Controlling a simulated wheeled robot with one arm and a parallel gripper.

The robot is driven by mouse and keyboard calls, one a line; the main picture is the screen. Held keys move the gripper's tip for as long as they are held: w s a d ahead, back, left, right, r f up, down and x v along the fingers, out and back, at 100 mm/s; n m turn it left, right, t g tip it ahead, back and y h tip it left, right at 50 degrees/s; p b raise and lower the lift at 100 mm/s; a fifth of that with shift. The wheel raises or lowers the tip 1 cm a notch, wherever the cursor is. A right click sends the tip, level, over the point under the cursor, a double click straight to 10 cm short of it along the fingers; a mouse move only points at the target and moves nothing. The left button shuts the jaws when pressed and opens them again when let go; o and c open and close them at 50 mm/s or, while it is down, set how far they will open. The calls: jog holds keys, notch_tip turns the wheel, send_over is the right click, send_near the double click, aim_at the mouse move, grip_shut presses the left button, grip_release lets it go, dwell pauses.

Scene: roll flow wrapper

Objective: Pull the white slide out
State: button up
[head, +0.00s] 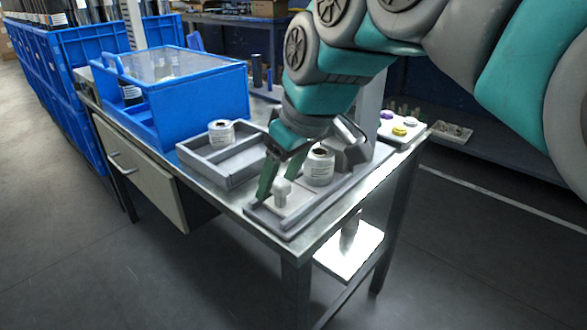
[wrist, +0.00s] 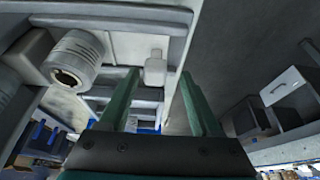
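The white slide (head: 299,199) is a flat plate lying in a grey frame (head: 268,222) at the front of the metal table. A white knob (head: 282,190) stands up at its near end and also shows in the wrist view (wrist: 155,70). A white labelled roll (head: 320,168) stands behind the knob; it shows at the left of the wrist view (wrist: 75,60). My gripper (head: 279,188) is open at the knob, with green fingers apart. In the wrist view the knob appears between the fingertips (wrist: 159,73), with gaps on both sides; contact is not visible.
A grey divided tray (head: 243,172) with another roll (head: 222,133) lies left of the frame. A blue box with a clear lid (head: 190,88) stands behind it. Coloured buttons (head: 399,130) are at the table's right corner. Floor in front of the table is clear.

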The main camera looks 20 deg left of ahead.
jog(key=shift+d+r, duration=0.2)
jog(key=shift+r, duration=0.3)
jog(key=v, duration=0.6)
jog(key=shift+d+r, duration=0.2)
jog(key=shift+r, duration=0.15)
jog(key=shift+s, duration=0.1)
jog(key=s+d+f+m+g+h, duration=0.1)
jog(key=s+d+f+m+h, duration=0.25)
jog(key=d+f+m, duration=0.95)
jog(key=s+d+f+g, duration=0.2)
jog(key=s+d+f, duration=1.1)
jog(key=d+f, duration=0.2)
jog(key=shift+d+f+m, duration=0.3)
jog(key=shift+d, duration=0.4)
